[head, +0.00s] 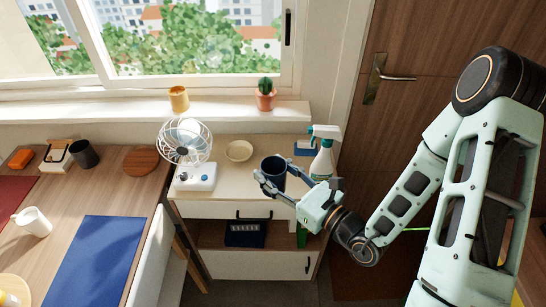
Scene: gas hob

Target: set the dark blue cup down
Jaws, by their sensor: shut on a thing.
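The dark blue cup (272,171) is upright in the head view, in front of the small cabinet's top. My gripper (270,187) is shut on the cup, with its fingers around the cup's sides. The cup overlaps the cabinet top (228,178) in the picture, near its front edge. I cannot tell whether the cup's base touches the top or is above it. Part of the cup's lower side is hidden by my fingers.
On the cabinet top are a white fan (186,145), a cream bowl (238,151) and a spray bottle (323,155) close to my gripper. The left table holds a dark grey cup (83,154), a white mug (33,222) and a blue mat (90,258).

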